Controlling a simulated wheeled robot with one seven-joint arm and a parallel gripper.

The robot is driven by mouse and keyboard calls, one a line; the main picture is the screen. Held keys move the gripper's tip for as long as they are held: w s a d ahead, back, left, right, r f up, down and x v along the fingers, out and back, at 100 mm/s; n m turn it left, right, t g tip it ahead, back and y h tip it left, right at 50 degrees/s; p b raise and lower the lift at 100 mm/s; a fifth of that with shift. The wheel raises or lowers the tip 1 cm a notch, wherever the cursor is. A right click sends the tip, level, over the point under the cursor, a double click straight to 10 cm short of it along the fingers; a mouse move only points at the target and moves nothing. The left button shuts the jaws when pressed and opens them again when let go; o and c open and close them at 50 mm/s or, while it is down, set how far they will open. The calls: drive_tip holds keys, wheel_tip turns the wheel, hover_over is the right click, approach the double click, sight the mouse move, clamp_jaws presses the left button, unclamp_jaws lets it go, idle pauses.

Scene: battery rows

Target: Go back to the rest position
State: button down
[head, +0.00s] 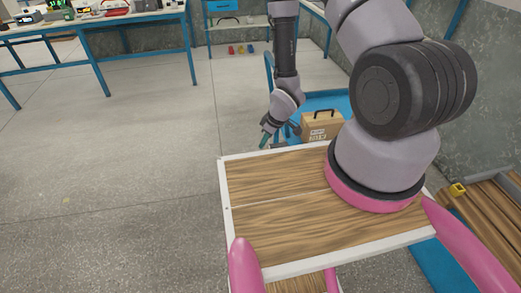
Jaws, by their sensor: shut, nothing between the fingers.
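My single arm rises from its pink-ringed mount on my wood-topped base and bends forward and down. My gripper (264,141) is at the arm's far end, just past the far edge of my base top. Its small greenish fingertips are shut, with nothing seen between them. It is close to the left of a blue cart (340,100), apart from the cardboard box (321,125) on that cart. The wrist partly hides the cart's near left side.
A long blue-legged workbench (90,24) with devices stands at the far left. A second blue-framed bench (238,22) stands at the back. Small coloured items (241,49) lie on the floor there. Wooden planks (490,215) are at the right.

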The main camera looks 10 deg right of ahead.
drive_tip(key=shift+s+d+r, duration=0.1)
drive_tip(key=shift+d+r, duration=0.05)
drive_tip(key=shift+r, duration=0.35)
